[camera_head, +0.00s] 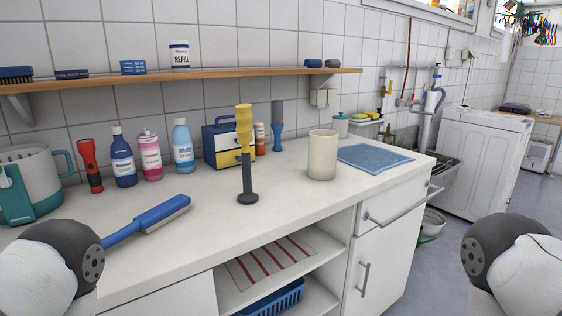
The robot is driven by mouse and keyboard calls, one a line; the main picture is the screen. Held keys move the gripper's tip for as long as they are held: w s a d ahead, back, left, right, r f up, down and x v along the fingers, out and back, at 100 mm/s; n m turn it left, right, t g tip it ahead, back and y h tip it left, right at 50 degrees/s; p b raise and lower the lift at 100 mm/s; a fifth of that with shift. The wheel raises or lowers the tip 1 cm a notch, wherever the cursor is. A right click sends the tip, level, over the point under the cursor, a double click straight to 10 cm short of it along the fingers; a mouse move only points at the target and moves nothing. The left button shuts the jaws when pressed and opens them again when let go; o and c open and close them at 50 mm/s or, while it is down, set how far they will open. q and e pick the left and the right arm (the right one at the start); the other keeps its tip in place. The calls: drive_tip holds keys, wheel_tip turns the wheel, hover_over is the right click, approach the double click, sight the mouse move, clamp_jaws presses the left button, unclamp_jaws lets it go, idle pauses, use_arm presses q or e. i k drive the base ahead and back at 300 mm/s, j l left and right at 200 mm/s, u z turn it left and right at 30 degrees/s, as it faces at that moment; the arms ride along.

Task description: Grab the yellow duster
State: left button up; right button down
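The yellow duster (244,127) appears to be the upright thing with a ribbed yellow upper part and a dark grey handle and round foot. It stands near the middle of the white counter (200,222), in front of a blue and yellow box. Nothing touches it from my side. Only rounded parts of my two arms show, at the lower left and lower right corners. Neither gripper is in view.
A blue brush (160,214) lies at the front left. Bottles, a red flashlight (89,165) and a teal-grey jug (32,180) stand at left. A cream canister (322,155) and blue cloth (375,157) are at right. A wooden shelf (220,73) runs above.

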sight(248, 198)
drive_tip(key=k+j+z, duration=0.15)
drive_tip(key=j, duration=0.3)
drive_tip(key=j+z, duration=0.1)
drive_tip(key=j, duration=0.3)
drive_tip(key=k+j+z, duration=0.15)
drive_tip(key=j, duration=0.25)
drive_tip(key=k+j+z, duration=0.15)
drive_tip(key=j, duration=0.25)
drive_tip(key=k+j+z, duration=0.25)
drive_tip(key=k+j, duration=0.2)
drive_tip(key=j, duration=0.25)
